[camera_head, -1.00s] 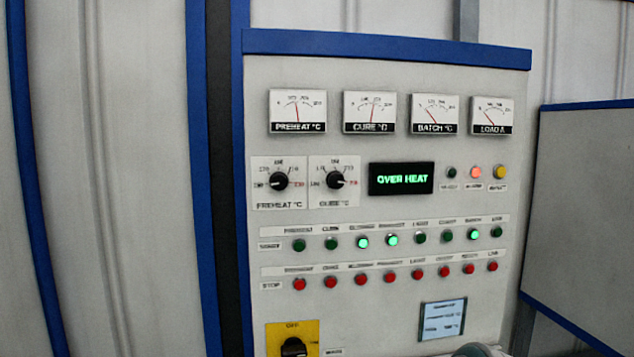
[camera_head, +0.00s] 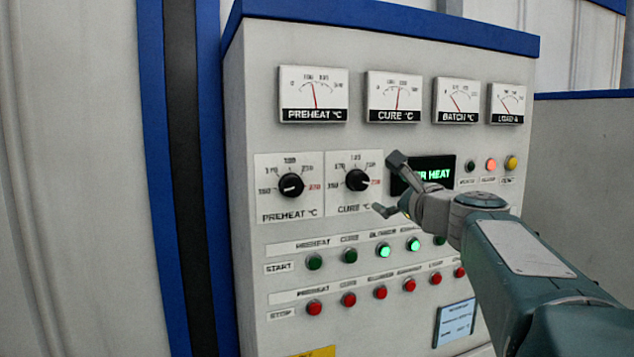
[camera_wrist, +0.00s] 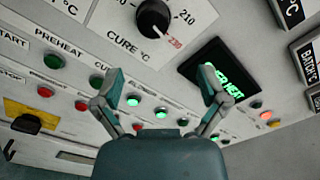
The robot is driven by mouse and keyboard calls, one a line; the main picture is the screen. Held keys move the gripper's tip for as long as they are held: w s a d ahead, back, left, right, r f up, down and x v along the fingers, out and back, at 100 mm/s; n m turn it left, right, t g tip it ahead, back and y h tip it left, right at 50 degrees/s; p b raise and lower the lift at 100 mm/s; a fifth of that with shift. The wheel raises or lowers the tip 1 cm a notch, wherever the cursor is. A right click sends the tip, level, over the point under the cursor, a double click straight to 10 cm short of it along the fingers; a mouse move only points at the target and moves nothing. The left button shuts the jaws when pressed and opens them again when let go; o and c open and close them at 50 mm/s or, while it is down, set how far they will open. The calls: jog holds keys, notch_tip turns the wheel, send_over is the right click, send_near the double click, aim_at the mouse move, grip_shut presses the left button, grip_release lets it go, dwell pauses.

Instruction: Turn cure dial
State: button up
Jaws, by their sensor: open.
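The cure dial (camera_head: 357,180) is a round black knob on a white plate marked "CURE °C", right of the preheat dial (camera_head: 291,185). Its pointer faces right, toward the red end of the scale. The cure dial also shows at the top of the wrist view (camera_wrist: 154,18). My gripper (camera_head: 386,184) is open and empty, just right of the cure dial in the head view and apart from it. In the wrist view its two fingers (camera_wrist: 161,82) are spread, with the dial beyond their tips.
The display (camera_head: 436,172) reads "OVER HEAT", partly hidden by my gripper. Gauges (camera_head: 394,97) line the panel above. Green start buttons (camera_head: 350,256) and red stop buttons (camera_head: 348,300) sit below. An alarm lamp (camera_head: 490,165) glows red at the right.

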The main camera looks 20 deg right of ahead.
aim_at(362, 183)
jog(key=w, duration=0.3)
jog(key=w+a, duration=0.1)
jog(key=w, duration=0.1)
jog(key=w+a, duration=0.1)
jog(key=w, duration=0.2)
jog(key=shift+w+a, duration=0.25)
jog(key=shift+w, duration=0.1)
jog(key=shift+w+d, duration=0.15)
jog(key=shift+w, duration=0.1)
jog(key=shift+w+d, duration=0.15)
jog(key=shift+d, duration=0.4)
jog(key=shift+c, duration=1)
jog(key=shift+a, duration=0.3)
jog(key=c, duration=0.9)
